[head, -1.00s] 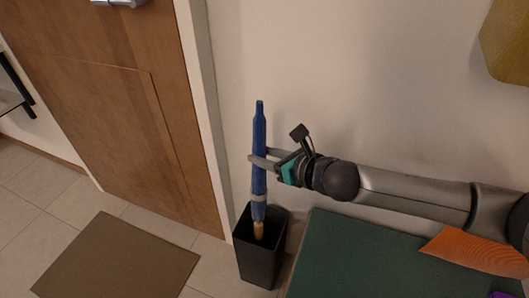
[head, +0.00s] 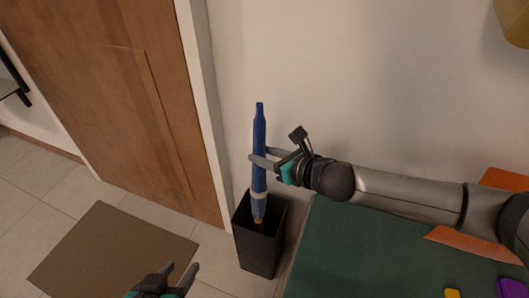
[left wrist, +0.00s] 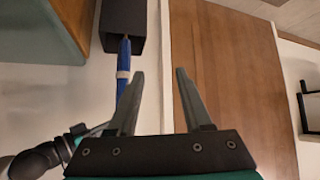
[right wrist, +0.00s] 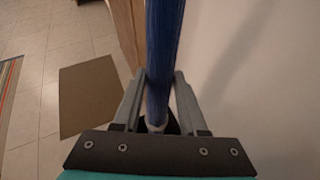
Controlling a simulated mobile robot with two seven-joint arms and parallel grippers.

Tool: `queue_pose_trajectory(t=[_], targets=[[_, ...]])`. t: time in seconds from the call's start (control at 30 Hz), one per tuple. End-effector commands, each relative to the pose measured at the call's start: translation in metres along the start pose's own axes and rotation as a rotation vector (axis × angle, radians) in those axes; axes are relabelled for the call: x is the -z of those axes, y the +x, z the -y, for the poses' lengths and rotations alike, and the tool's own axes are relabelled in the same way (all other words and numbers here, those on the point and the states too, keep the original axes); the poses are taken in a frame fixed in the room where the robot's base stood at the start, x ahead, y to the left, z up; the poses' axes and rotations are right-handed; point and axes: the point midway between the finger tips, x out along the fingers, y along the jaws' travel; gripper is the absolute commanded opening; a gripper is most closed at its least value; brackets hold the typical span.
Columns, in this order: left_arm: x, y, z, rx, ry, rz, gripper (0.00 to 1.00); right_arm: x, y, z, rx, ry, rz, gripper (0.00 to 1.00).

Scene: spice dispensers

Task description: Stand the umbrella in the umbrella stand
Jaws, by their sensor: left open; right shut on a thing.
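The blue umbrella (head: 259,140) is nearly upright, with its orange-brown end down inside the mouth of the black umbrella stand (head: 258,250). How deep it reaches is hidden. My right gripper (head: 259,160) is shut around the umbrella's shaft above the stand; the right wrist view shows the shaft (right wrist: 163,45) between the fingers. My left gripper (head: 184,266) is open and empty at the bottom of the head view, left of the stand. The left wrist view shows the umbrella (left wrist: 124,75) and the stand (left wrist: 124,20) beyond its left finger.
A green-topped surface (head: 350,255) stands right of the stand, with an orange ribbed item (head: 465,245) on it. A brown mat (head: 110,250) lies on the tiled floor at left. A wooden door (head: 120,110) and white wall (head: 370,90) are behind.

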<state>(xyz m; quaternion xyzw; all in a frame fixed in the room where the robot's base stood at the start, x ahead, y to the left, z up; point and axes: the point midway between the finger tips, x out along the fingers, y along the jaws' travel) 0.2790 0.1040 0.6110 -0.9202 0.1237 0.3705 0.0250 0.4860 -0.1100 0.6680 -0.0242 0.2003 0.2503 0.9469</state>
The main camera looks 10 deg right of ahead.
Motion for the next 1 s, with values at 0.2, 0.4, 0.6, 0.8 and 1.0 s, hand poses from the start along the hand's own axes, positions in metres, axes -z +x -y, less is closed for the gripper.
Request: queue_pose_trajectory(t=[0.2,0.4,0.6,0.8,1.0], targets=[[0.007,0.009,-0.013,-0.036,-0.007,-0.122,0.50,0.011,0.006,0.000,-0.001,0.000,0.003,0.00],[0.015,0.013,-0.026,-0.072,-0.021,-0.253,0.50,0.022,0.011,0.001,-0.001,0.000,0.004,0.00],[0.023,0.011,-0.039,-0.106,-0.041,-0.385,0.50,0.034,0.015,0.002,0.000,0.000,0.003,0.00],[0.029,0.006,-0.049,-0.136,-0.067,-0.512,0.50,0.048,0.021,0.003,-0.001,0.001,0.004,0.00],[0.032,0.000,-0.055,-0.154,-0.088,-0.598,0.50,0.055,0.025,0.004,0.000,0.000,0.004,0.00]])
